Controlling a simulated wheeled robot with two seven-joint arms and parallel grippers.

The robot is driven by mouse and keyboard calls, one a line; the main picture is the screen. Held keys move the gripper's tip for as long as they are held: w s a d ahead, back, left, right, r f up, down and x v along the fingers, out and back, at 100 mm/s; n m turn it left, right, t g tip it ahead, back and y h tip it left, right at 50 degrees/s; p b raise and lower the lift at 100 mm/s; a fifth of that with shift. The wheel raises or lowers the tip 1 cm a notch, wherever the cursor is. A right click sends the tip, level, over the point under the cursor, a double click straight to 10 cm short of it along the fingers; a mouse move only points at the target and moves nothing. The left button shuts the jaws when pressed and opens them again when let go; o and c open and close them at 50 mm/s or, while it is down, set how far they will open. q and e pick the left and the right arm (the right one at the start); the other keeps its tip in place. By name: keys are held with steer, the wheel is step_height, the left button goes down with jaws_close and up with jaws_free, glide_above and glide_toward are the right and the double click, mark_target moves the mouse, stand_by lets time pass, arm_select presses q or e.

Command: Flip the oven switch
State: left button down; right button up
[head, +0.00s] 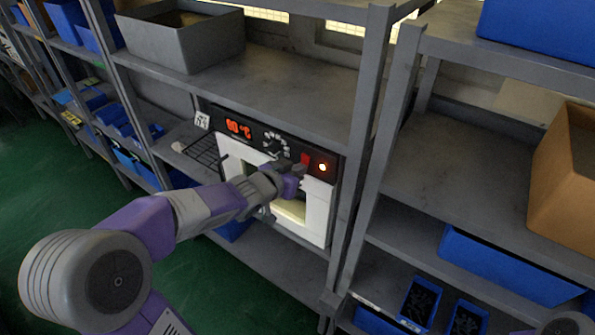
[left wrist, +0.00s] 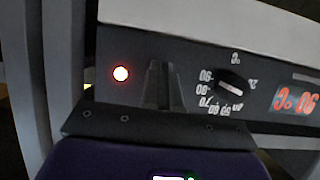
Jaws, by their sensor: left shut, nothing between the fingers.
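The oven (head: 318,211) is a white box with a black control panel, standing on a middle shelf. In the left wrist view the closed fingers (left wrist: 160,87) cover the panel between the glowing lamp (left wrist: 121,73) and the black dial (left wrist: 231,83), and the switch is hidden. I cannot tell whether the fingers touch it.
A red digital display (head: 238,128) is left of the dial. A shelf post (head: 368,130) stands close right of the oven. A wire rack (head: 203,150) lies left of it. A grey bin (head: 180,38) is on the shelf above. Blue bins fill lower shelves.

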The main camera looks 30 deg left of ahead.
arm_select(q)
steer(key=shift+w+r+t+b, duration=0.25)
steer(key=shift+r+t+b, duration=0.25)
steer(key=shift+r, duration=0.35)
stand_by(0.5)
